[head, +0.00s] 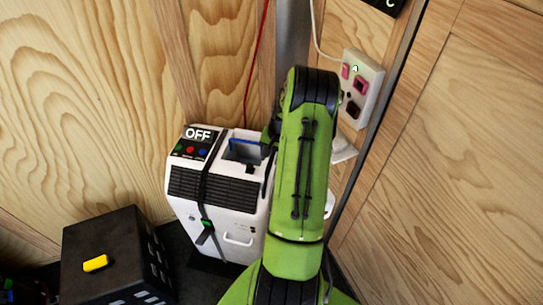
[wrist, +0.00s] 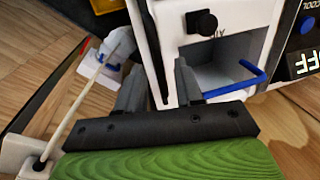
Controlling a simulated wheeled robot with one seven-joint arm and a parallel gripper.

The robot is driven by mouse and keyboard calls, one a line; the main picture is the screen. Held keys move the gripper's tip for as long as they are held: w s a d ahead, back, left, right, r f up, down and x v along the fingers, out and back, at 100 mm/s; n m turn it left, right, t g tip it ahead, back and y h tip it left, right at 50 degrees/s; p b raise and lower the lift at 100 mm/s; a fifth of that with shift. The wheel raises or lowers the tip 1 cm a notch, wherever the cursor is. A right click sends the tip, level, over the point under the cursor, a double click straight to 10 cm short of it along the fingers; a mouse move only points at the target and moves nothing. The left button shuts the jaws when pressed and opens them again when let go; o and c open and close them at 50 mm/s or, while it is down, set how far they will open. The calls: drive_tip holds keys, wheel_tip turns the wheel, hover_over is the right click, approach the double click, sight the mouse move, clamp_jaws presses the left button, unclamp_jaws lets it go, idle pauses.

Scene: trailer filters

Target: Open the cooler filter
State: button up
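The white cooler (head: 245,205) stands against the wood wall, with a black grille and a panel reading OFF. Its top has an open grey recess (head: 243,150) with a blue bar handle (head: 246,142) in it. In the wrist view the recess (wrist: 218,62) and the bent blue handle (wrist: 238,82) are to the right of my fingers. My gripper (wrist: 158,78) is open, its two dark fingers apart. The right finger overlaps the recess's left edge in the picture; contact cannot be told. In the head view my green arm hides most of the gripper and the cooler's right side.
A black strap (head: 203,190) with a green buckle runs down the cooler's front. A black crate (head: 110,250) with a yellow piece (head: 95,263) on it stands at lower left. A socket box (head: 360,88) is on the wall behind my arm.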

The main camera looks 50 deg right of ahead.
clamp_jaws()
idle(1.3)
